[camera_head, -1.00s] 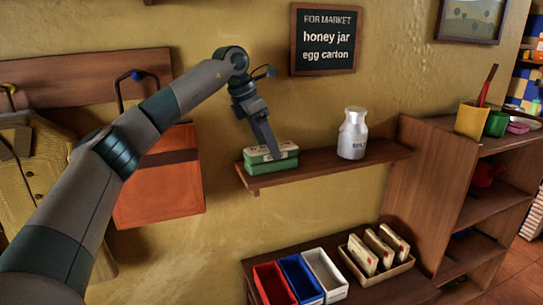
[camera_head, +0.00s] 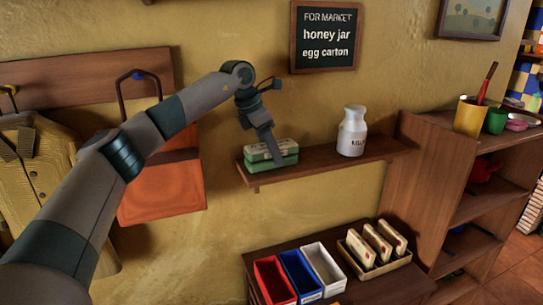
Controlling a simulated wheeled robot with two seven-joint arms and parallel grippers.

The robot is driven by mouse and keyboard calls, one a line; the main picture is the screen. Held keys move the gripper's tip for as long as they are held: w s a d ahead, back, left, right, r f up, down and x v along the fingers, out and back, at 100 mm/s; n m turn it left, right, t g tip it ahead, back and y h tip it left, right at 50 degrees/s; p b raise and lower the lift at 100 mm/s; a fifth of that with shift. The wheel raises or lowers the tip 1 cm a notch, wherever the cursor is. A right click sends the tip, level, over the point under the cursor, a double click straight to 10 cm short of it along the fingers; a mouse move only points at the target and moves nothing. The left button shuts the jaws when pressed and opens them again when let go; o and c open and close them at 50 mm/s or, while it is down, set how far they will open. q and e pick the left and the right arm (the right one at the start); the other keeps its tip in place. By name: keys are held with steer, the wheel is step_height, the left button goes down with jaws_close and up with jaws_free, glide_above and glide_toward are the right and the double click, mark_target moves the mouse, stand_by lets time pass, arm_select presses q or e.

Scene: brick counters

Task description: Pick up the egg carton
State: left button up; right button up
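The egg carton (camera_head: 258,161) is a green box with a pale band and lid, on the left end of the wooden wall shelf (camera_head: 330,165). My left gripper (camera_head: 276,153) reaches down over the carton from above. Its fingers overlap the carton's top and front in this view. I cannot tell whether they are open or shut, or whether they touch the carton. My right gripper is not in view.
A white milk can (camera_head: 352,133) stands to the right on the same shelf. Below are red, blue and white bins (camera_head: 322,268) and a tray of envelopes (camera_head: 377,247). An orange bag (camera_head: 165,190) hangs at left. A brown shelf unit (camera_head: 430,190) stands right.

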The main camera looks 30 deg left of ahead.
arm_select(q)
steer(key=shift+c, duration=1)
steer(key=shift+r, duration=0.1)
steer(key=shift+r+b, duration=0.5)
steer(key=r+b, duration=0.1)
steer(key=d+r+b, duration=0.1)
steer(key=r, duration=0.1)
steer(key=s+d+r+b, duration=0.2)
steer(key=d+r+b, duration=0.2)
steer(key=d+r, duration=0.3)
steer(key=d, duration=0.3)
steer(key=shift+s+d, duration=0.25)
steer(key=shift+f, duration=0.15)
